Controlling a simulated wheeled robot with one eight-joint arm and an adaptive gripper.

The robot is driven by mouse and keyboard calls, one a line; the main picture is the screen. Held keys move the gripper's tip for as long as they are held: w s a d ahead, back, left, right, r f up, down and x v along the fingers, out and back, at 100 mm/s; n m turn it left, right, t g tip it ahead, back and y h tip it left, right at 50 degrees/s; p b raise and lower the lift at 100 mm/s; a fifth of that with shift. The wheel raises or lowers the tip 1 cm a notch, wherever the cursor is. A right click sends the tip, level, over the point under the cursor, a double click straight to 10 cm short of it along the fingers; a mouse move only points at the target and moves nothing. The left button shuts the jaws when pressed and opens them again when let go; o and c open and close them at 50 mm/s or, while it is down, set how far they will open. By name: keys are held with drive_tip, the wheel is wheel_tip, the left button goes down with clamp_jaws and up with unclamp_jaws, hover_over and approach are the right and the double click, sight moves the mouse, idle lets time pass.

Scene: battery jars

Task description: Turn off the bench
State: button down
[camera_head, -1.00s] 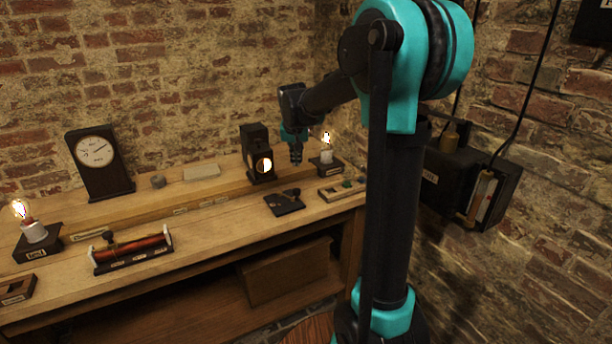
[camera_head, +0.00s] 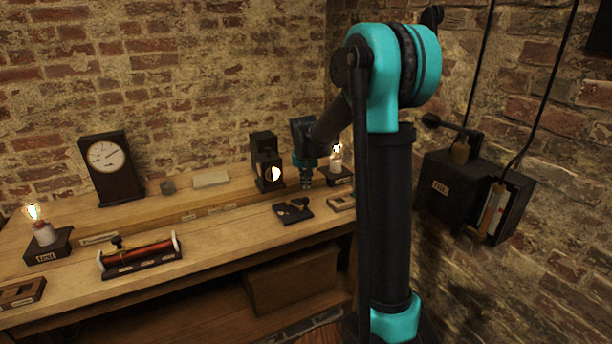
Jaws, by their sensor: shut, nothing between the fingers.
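The wooden bench (camera_head: 200,237) runs along the brick wall. The lamp on the left (camera_head: 42,232) and the lamp at the back right (camera_head: 337,164) both glow. A small black switch-like piece (camera_head: 293,210) lies flat on the bench near its right end. My gripper (camera_head: 307,183) is shut and empty above the back right of the bench, between a dark box with a bright round opening (camera_head: 268,164) and the right lamp. It is apart from the switch-like piece, which lies nearer the front. A dark wall box (camera_head: 461,190) with a black-knobbed lever (camera_head: 455,127) is at the right.
A clock-like dial (camera_head: 110,167) stands at the back left. A red coil on a stand (camera_head: 141,255) is at the front left. A light block (camera_head: 210,179) lies behind it. My arm's column hides the bench's right end. Cables hang above the wall box.

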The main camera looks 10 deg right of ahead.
drive_tip(key=shift+x, duration=0.8)
drive_tip(key=shift+s+a+f, duration=0.1)
drive_tip(key=shift+s+f, duration=0.1)
drive_tip(key=shift+f, duration=0.05)
drive_tip(key=shift+s+a, duration=0.2)
drive_tip(key=shift+s, duration=0.65)
drive_tip(key=shift+s+a, duration=0.15)
drive_tip(key=shift+s, duration=0.7)
drive_tip(key=shift+a, duration=0.1)
drive_tip(key=m, duration=0.1)
drive_tip(key=s+a+m+h, duration=0.1)
drive_tip(key=m, duration=0.1)
drive_tip(key=shift+s+a, duration=0.15)
drive_tip(key=shift+s, duration=0.1)
drive_tip(key=m, duration=0.1)
drive_tip(key=s+a+m, duration=0.1)
drive_tip(key=shift+a+m+g+h, duration=0.2)
drive_tip(key=shift+m+g+h, duration=0.2)
drive_tip(key=a+m, duration=0.1)
drive_tip(key=a+m+g, duration=0.1)
drive_tip(key=m, duration=0.1)
drive_tip(key=shift+s+h, duration=0.3)
drive_tip(key=shift+h, duration=0.1)
drive_tip(key=shift+a, duration=0.25)
drive_tip(key=shift+s+a, duration=0.1)
